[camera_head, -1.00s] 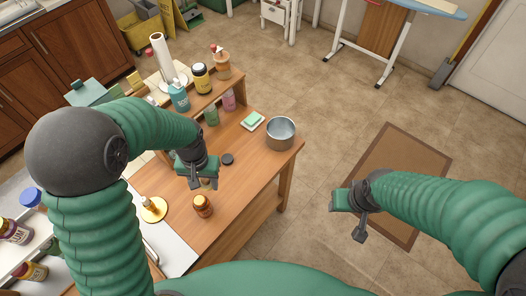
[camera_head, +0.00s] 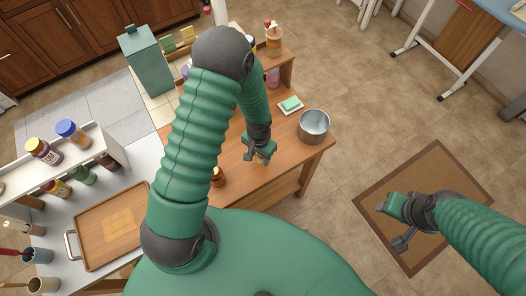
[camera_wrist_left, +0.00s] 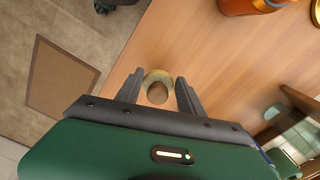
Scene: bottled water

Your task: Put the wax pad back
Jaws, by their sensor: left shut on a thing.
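My left gripper (camera_head: 262,157) is above the wooden table (camera_head: 285,165), shut on a small round yellowish thing. In the left wrist view this thing (camera_wrist_left: 158,76) sits between the two fingers (camera_wrist_left: 158,90) and looks like a ring with a tan middle. I cannot tell for sure whether it is the wax pad. A green pad on a white dish (camera_head: 291,105) lies farther back on the table, beside a metal pot (camera_head: 314,126). My right gripper (camera_head: 389,224) is open and empty over the floor mat, away from the table.
An orange-brown bottle (camera_head: 218,177) stands left of my left gripper, partly hidden by my arm. A wooden tray (camera_head: 107,228) lies on the white counter at left, near a shelf of jars (camera_head: 45,151). The table's right front part is clear.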

